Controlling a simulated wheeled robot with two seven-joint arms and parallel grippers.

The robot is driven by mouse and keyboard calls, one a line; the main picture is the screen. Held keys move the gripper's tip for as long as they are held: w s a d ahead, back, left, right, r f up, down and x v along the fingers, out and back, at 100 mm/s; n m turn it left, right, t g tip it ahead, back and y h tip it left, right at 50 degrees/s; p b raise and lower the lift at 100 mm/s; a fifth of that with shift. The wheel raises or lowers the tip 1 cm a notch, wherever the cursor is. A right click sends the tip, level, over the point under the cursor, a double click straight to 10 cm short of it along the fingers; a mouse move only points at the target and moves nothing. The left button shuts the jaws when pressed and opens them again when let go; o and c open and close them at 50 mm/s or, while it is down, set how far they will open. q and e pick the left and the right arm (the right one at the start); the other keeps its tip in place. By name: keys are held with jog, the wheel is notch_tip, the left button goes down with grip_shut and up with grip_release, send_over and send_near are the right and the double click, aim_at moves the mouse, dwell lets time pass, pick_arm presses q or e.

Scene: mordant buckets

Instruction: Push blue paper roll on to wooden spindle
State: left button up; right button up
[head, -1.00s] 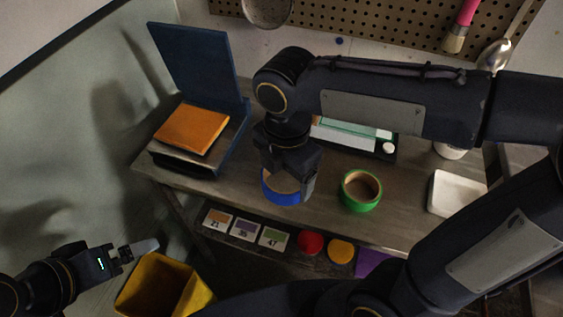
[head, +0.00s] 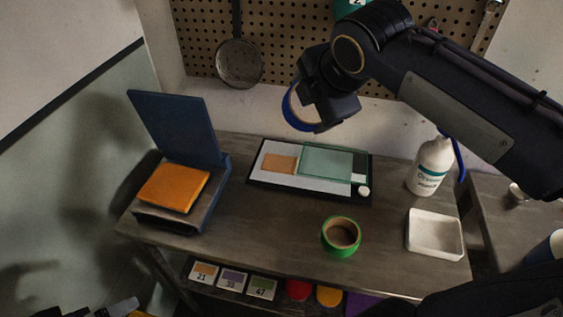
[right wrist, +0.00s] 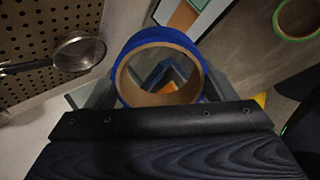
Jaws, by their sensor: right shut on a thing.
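The blue paper roll (head: 292,112) is a short ring with a blue outside and a brown cardboard core. My right gripper (head: 318,108) is shut on it and holds it up in the air, in front of the wall below the pegboard. In the right wrist view the roll (right wrist: 205,62) sits between the two fingers, and its open core faces the camera. I cannot make out a wooden spindle in either view. My left gripper (head: 122,307) shows only in part at the bottom left edge, and its jaws are unclear.
On the table (head: 270,235) stand a green roll (head: 341,254), a white dish (head: 435,252), a white bottle (head: 430,167), a framed tray (head: 255,180) and a blue stand with an orange block (head: 172,187). A pan (head: 239,63) hangs from the pegboard (head: 285,50).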

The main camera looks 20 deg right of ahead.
jog(key=d+r+m+t+h+p, duration=0.25)
jog(key=d+r+t+h, duration=0.2)
jog(key=d+r, duration=0.95)
jog(key=s+d+r+m+t+h+p, duration=0.1)
jog(key=s+d+r+m+h, duration=0.1)
jog(key=s+d+r, duration=0.2)
jog(key=s+d+r+m+t+h+p, duration=0.1)
jog(key=s+d+r+m+t+h, duration=0.1)
jog(key=d+r, duration=0.7)
notch_tip(320, 180, up, 2)
jog(key=s+h, duration=0.1)
jog(key=s, duration=0.1)
jog(key=shift+s+r, duration=0.25)
jog(key=shift+s, duration=0.05)
jog(key=shift+p+x, duration=0.5)
jog(key=shift+x, duration=2.35)
